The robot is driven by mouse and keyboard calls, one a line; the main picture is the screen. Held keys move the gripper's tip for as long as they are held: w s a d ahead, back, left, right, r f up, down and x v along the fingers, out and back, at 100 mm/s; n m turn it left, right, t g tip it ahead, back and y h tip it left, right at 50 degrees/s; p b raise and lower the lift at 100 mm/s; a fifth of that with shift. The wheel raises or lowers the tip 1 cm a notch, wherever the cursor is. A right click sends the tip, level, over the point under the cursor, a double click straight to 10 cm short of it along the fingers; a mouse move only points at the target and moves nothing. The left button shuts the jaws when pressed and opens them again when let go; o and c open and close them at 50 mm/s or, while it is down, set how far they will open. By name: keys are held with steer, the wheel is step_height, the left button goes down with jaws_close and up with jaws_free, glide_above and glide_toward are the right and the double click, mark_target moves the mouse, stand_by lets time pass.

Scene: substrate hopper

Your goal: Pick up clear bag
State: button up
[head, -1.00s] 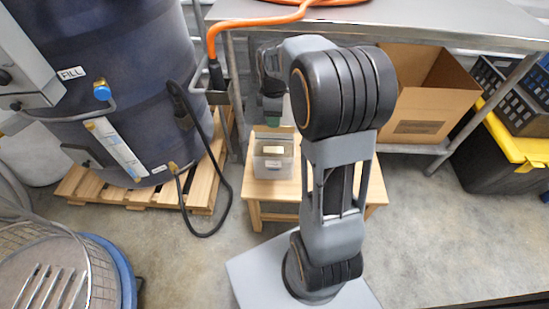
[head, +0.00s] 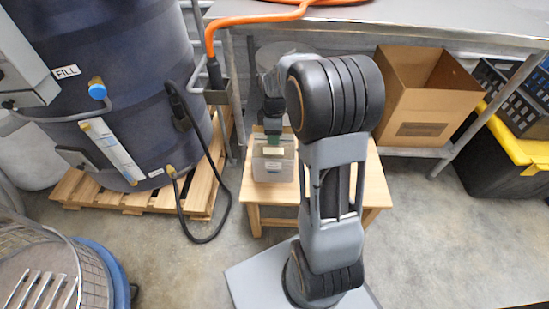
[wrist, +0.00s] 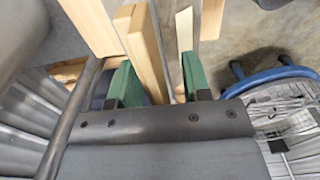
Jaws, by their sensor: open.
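The clear bag (head: 270,168) looks like a greyish, see-through, box-shaped pack with a pale block near its top and a light label on its front. It stands on a small wooden stool (head: 374,183), left of my arm in the head view. My gripper (head: 273,137) hangs pointing down at the bag's top edge; I cannot tell whether it touches. In the wrist view my gripper (wrist: 160,84) has its two green fingers apart, with wooden pieces showing beyond them. I cannot make out the bag in the wrist view. My arm hides part of the stool.
A blue drum (head: 120,75) on a wooden pallet (head: 135,199) stands at left, with a black cable beside it. A steel table (head: 420,25) spans the back, above a cardboard box (head: 430,105) and a yellow-lidded bin (head: 510,150). A wire basket (head: 50,265) is at front left.

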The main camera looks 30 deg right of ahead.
steer(key=shift+c, duration=0.4)
jaws_close()
steer(key=shift+r, duration=0.2)
